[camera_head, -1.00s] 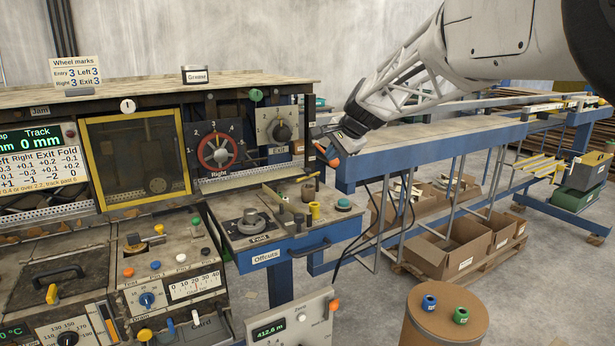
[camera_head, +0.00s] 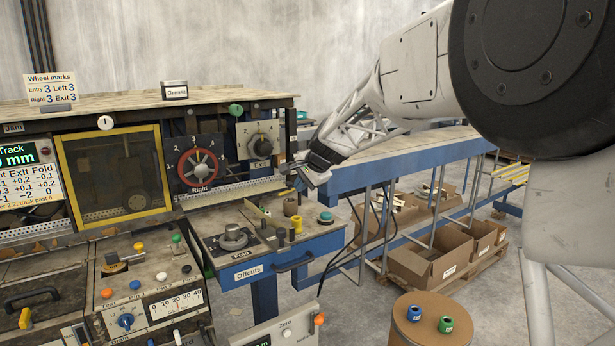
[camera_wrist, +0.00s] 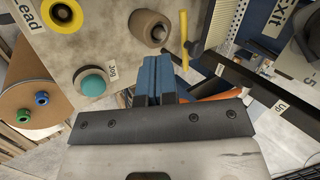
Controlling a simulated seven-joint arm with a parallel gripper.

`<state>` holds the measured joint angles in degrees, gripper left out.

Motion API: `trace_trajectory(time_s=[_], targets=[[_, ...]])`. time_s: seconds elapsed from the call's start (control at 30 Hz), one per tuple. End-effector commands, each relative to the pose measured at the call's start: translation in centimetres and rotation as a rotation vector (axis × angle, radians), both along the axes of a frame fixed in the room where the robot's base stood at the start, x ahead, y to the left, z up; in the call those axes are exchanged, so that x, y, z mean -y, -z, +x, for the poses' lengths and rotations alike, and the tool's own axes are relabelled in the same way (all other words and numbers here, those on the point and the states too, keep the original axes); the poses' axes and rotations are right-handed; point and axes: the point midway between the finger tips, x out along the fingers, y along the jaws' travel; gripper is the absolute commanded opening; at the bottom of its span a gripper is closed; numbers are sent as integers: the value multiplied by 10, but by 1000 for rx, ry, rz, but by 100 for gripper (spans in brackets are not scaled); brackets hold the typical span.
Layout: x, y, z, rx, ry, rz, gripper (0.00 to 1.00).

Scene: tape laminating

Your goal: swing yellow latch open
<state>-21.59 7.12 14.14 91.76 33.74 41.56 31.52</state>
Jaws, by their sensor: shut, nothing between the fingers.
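A thin yellow bar (camera_wrist: 184,40) shows in the wrist view, standing beside a brown roller and close to the perforated rail. It looks like a latch, but I cannot be sure. In the head view a small yellow tab (camera_head: 25,318) sits by the dark lid at the lower left. My gripper (camera_head: 300,177) is at the right end of the console, by the rail end and above the Fold shelf. In the wrist view its blue fingers (camera_wrist: 152,68) are together and empty, a little short of the roller and bar. Contact with the bar is not visible.
The brown roller (camera_wrist: 150,28), teal button (camera_wrist: 92,82) and yellow Lead knob (camera_wrist: 62,14) stand near the fingers. The Exit dial (camera_head: 261,148) is on the panel above. A blue beam (camera_head: 400,165) runs behind my arm. A brown drum (camera_head: 402,330) stands at the lower right.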

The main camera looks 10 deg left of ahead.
Motion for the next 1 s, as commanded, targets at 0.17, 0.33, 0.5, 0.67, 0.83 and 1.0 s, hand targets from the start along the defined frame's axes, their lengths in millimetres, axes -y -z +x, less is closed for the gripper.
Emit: trace_trajectory(time_s=[0.17,0.33,0.5,0.67,0.83,1.0], targets=[[-16,20,9,-1,-1,-1,0],[-29,24,17,1,-1,0,0],[-39,28,23,1,1,0,0],[-43,29,25,1,1,0,0],[-44,29,25,1,1,0,0],[-43,30,25,1,1,0,0]])
